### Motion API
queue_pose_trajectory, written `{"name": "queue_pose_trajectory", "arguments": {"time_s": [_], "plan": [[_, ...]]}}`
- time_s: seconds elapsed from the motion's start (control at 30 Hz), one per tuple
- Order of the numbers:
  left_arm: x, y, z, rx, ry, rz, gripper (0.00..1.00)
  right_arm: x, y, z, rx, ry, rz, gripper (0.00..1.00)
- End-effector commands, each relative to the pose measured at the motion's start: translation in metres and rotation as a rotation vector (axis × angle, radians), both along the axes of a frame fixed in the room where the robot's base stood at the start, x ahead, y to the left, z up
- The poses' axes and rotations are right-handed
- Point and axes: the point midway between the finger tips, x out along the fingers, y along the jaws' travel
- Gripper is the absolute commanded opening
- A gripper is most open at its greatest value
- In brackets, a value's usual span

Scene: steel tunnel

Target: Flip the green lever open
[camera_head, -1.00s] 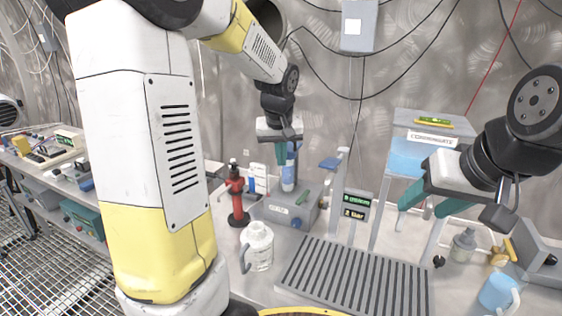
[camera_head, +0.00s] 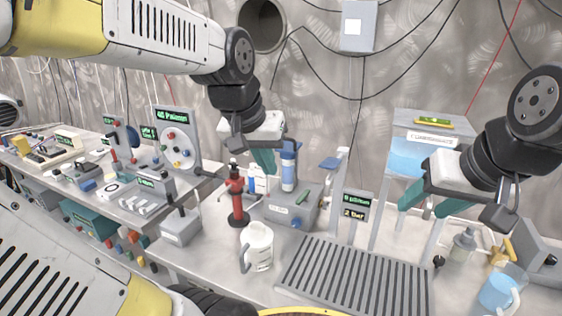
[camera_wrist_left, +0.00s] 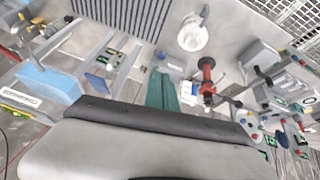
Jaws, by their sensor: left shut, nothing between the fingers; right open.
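A small green lever (camera_head: 303,193) sits on top of a grey box (camera_head: 272,210) that also carries a blue-and-clear cylinder (camera_head: 288,168). My left gripper (camera_head: 266,172) hangs above and left of the box, beside the cylinder, with its teal fingers together and empty. It is apart from the lever. Its shut fingers also show in the left wrist view (camera_wrist_left: 162,75). My right gripper (camera_head: 428,208) is open and empty, over the bench to the right, away from the lever. I cannot make out the lever surely in the left wrist view.
A red bottle-like device (camera_head: 236,195) stands just left of the box. A white jug (camera_head: 257,248) is in front, left of a slotted grey drain plate (camera_head: 355,280). Upright posts and a display panel (camera_head: 356,206) stand to the right of the box.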

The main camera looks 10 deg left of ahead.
Motion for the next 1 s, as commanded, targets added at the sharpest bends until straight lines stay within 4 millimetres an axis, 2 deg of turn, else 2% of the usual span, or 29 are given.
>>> {"name": "queue_pose_trajectory", "arguments": {"time_s": [0.2,0.33,0.57,0.8,1.0], "plan": [[-0.003,-0.002,0.003,0.033,0.015,-0.086,0.00,0.000,0.000,0.000,0.000,0.000,0.000,0.52],[0.016,0.000,-0.003,0.020,0.061,-0.124,0.00,0.000,0.000,0.000,0.000,0.000,0.000,0.52],[0.086,0.015,-0.035,-0.082,0.160,-0.242,0.00,0.000,0.000,0.000,0.000,0.000,0.000,0.52],[0.161,0.051,-0.090,-0.226,0.159,-0.360,0.00,0.000,0.000,0.000,0.000,0.000,0.000,0.52],[0.200,0.080,-0.130,-0.305,0.103,-0.417,0.00,0.000,0.000,0.000,0.000,0.000,0.000,0.52]]}}
